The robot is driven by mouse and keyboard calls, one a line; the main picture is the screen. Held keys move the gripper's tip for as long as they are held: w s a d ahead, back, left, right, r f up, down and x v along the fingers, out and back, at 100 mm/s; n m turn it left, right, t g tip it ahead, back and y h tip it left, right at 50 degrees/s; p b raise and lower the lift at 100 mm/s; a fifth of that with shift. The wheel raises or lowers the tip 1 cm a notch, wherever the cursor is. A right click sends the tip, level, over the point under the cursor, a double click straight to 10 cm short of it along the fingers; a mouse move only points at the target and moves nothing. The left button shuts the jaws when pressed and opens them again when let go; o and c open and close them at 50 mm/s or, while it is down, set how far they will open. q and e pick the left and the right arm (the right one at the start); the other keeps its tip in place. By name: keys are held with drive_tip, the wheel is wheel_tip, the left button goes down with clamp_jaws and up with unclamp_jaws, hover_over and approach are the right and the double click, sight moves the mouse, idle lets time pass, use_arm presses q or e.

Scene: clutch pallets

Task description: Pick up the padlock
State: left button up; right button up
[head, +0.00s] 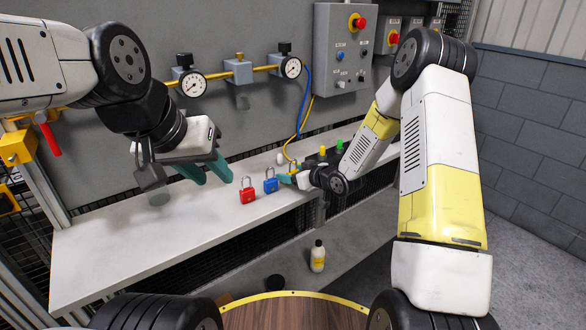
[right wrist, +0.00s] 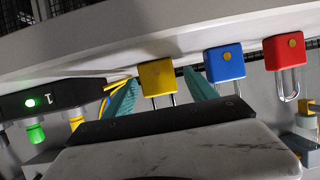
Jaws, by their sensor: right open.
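Three padlocks stand on the bench: a red padlock (head: 248,195), a blue padlock (head: 271,185) and a yellow padlock (head: 292,168), the last partly hidden by my right gripper. The right wrist view shows them upside down: yellow (right wrist: 157,76), blue (right wrist: 225,62) and red (right wrist: 285,51). My right gripper (head: 284,178) is open at the yellow padlock. In the right wrist view its teal fingers (right wrist: 160,80) appear on either side of the yellow padlock, with gaps visible; contact is not evident. My left gripper (head: 216,180) is open and empty above the bench, left of the red padlock.
A black box with green and yellow buttons (head: 339,144) stands beyond my right gripper. A pipe with gauges (head: 193,84) and a control box (head: 342,50) are on the back wall. A white bottle (head: 318,256) stands on the lower shelf. The left benchtop (head: 110,245) is clear.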

clamp_jaws()
drive_tip(key=shift+r, duration=0.15)
